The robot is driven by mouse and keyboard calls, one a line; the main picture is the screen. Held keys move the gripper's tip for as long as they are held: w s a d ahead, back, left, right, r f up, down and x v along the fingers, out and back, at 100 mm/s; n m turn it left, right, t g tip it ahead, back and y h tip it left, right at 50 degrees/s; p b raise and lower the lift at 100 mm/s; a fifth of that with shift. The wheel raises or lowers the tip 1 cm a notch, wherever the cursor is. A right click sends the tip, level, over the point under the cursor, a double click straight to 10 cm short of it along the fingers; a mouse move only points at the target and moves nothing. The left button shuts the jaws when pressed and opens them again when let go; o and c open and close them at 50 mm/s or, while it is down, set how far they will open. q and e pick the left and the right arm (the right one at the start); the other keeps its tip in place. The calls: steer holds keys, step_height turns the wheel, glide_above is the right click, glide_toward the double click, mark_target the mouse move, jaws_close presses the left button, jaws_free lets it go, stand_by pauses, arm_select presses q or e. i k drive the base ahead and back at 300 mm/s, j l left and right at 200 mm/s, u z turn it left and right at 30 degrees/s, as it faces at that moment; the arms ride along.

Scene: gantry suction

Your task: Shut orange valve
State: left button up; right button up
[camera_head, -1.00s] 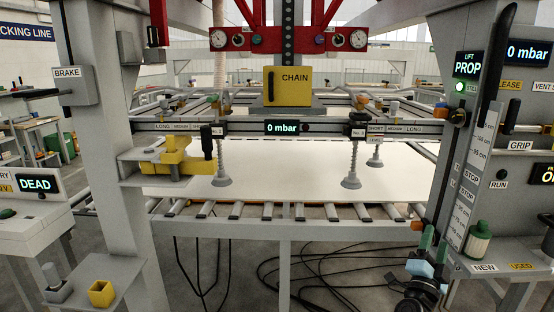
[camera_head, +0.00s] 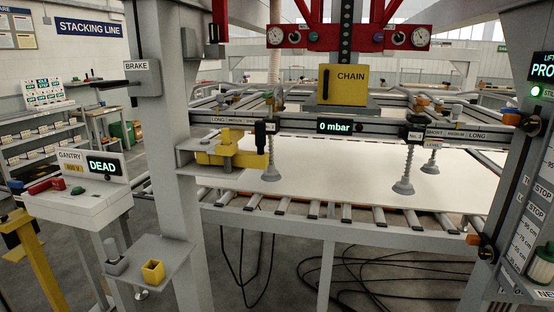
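Neither of my grippers shows in the head view. Small orange parts sit on the suction frame: one at the right of the beam (camera_head: 422,100) and one at the beam's right end beside the post (camera_head: 510,118). I cannot tell which, if either, is the orange valve, or whether it is open or shut. The pressure display (camera_head: 335,126) on the beam reads 0 mbar. Suction cups (camera_head: 402,187) hang over the pale sheet (camera_head: 330,185).
A grey post (camera_head: 168,150) with a BRAKE lever stands at left, with a shelf holding a yellow cup (camera_head: 153,272). A white console (camera_head: 75,200) shows DEAD. The roller table (camera_head: 335,229) fills the middle. Black cables (camera_head: 390,275) lie on the floor.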

mark_target(422, 102)
steer(key=i+z, duration=0.2)
steer(key=z, duration=0.25)
steer(key=i+z, duration=0.2)
steer(key=z, duration=0.3)
